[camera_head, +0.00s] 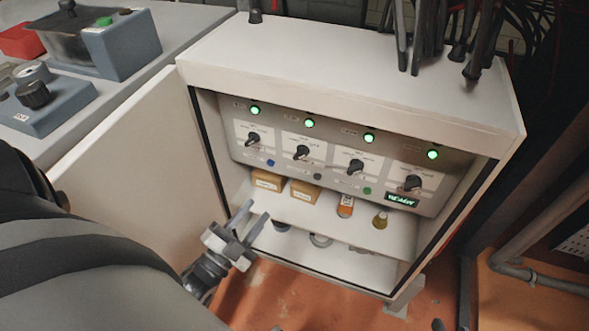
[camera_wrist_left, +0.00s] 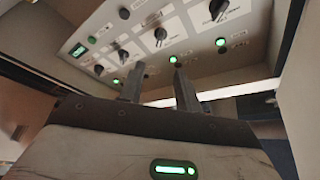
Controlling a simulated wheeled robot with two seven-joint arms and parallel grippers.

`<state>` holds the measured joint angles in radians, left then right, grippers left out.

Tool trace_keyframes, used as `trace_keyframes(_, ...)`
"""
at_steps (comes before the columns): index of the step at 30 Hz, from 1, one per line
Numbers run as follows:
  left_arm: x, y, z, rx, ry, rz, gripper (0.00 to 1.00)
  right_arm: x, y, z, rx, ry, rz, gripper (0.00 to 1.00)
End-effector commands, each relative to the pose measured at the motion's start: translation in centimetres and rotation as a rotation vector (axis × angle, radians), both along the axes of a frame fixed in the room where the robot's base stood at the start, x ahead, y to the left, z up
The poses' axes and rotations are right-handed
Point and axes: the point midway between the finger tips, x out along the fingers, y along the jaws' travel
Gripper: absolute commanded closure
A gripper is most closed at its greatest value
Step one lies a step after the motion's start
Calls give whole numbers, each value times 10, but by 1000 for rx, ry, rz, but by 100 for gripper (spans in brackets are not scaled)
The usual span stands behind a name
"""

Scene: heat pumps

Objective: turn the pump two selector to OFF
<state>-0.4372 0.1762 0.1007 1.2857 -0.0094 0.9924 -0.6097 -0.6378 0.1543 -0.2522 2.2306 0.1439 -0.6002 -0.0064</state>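The control panel (camera_head: 330,150) inside the open white cabinet carries a row of several black rotary selectors, each on a white label plate with a lit green lamp above it. The label print is too small to read, so I cannot confirm which is pump two. The second selector from the left (camera_head: 303,152) has a dark knob whose exact setting is unclear. In the left wrist view, selectors such as this one (camera_wrist_left: 160,37) appear beyond my fingers. My left gripper (camera_head: 258,208) is open and empty, below and left of the panel, touching no selector. My right gripper is out of view.
The cabinet door (camera_head: 150,150) stands open at the left. A shelf (camera_head: 300,212) below the panel holds small boxes (camera_head: 304,193), an orange cylinder (camera_head: 346,205) and a yellowish bottle (camera_head: 380,218). A grey bench with devices (camera_head: 45,105) is at upper left; pipes are at right.

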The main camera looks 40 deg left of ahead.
Motion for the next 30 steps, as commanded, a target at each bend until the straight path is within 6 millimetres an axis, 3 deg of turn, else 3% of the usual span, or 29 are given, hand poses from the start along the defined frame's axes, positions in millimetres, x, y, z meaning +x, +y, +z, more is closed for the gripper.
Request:
trace_keyframes(21, 131, -7, 38, -1, -4, -2, 66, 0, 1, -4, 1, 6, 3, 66)
trace_keyframes(30, 149, -8, 43, -2, -1, -1, 66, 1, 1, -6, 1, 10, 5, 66)
